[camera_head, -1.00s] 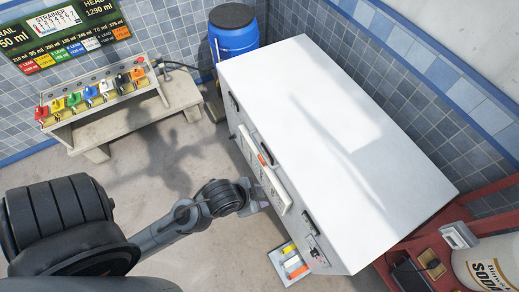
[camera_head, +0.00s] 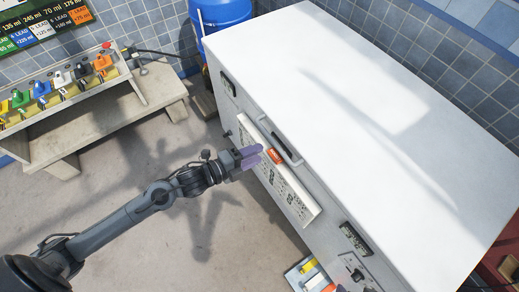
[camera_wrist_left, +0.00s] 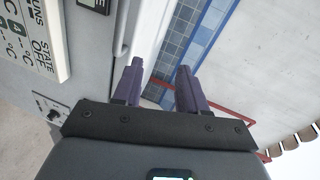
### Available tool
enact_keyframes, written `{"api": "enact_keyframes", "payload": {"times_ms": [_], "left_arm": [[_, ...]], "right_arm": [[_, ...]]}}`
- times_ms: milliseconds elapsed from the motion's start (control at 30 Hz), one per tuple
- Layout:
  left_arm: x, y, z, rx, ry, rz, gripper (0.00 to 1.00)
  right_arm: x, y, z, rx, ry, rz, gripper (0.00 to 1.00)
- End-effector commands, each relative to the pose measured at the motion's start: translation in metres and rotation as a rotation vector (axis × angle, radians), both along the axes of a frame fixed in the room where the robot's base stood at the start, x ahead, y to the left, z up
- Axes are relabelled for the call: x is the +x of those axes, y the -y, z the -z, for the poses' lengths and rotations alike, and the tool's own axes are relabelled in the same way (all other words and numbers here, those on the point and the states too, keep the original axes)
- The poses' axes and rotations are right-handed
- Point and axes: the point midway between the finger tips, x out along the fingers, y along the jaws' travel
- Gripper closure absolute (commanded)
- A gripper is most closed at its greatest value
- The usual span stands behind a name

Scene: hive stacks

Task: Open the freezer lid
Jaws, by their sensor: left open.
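The chest freezer (camera_head: 330,213) has a flat white lid (camera_head: 370,90), which lies shut on top. A handle (camera_head: 287,149) sits on the upper front edge; in the wrist view a pale bar (camera_wrist_left: 123,30) that looks like it runs just left of my fingers. Contact cannot be told. My right gripper is not in view.
A white panel with printed text (camera_head: 297,195) is on the freezer's front. A blue barrel (camera_head: 222,14) stands behind at the left. A bench (camera_head: 105,120) with coloured valves is at the left. A tray (camera_head: 303,270) lies near the front. The floor between is clear.

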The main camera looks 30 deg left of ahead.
Motion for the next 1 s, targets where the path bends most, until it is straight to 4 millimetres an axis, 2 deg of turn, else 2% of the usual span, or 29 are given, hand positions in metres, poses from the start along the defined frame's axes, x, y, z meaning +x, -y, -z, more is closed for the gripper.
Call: {"api": "enact_keyframes", "payload": {"times_ms": [33, 133, 300, 433, 667, 1000], "left_arm": [[0.006, -0.006, 0.033, 0.028, 0.011, 0.006, 0.58], [0.015, -0.015, 0.055, 0.068, 0.029, 0.012, 0.58], [0.027, -0.024, 0.074, 0.11, 0.064, 0.019, 0.58], [0.032, -0.027, 0.079, 0.122, 0.08, 0.02, 0.58], [0.042, -0.024, 0.081, 0.122, 0.092, 0.018, 0.58], [0.081, -0.001, 0.089, 0.119, 0.093, 0.019, 0.58]], "right_arm": [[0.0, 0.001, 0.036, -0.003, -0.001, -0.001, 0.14], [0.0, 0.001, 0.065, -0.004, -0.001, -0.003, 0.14], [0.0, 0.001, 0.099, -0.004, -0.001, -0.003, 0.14], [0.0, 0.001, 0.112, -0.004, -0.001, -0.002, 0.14], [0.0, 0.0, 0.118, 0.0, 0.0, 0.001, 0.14], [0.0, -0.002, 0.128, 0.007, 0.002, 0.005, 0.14]]}}
